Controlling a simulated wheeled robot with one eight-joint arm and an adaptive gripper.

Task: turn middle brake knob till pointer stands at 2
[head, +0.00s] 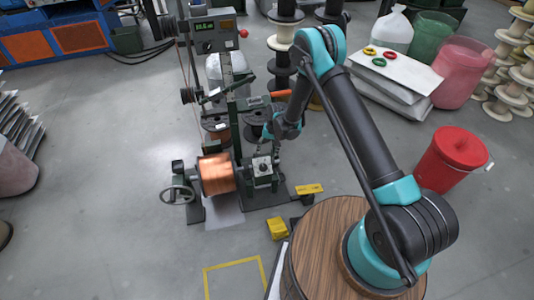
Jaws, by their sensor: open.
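A small metal box with a pale face (262,166) stands on the winding machine, just right of the copper spool (217,174). A dark knob-like part shows on its face, but I cannot tell if it is the middle brake knob. Any pointer and numbers are too small to read. My gripper (263,148) hangs from the arm just above this box, fingers pointing down. It is open. I cannot tell whether the fingers touch anything or stand around a knob.
A handwheel (178,194) is left of the copper spool. Dark spools (256,121) and an upright post (235,128) stand close behind my gripper. A yellow block (277,228) lies in front. A red bin (452,158) stands right.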

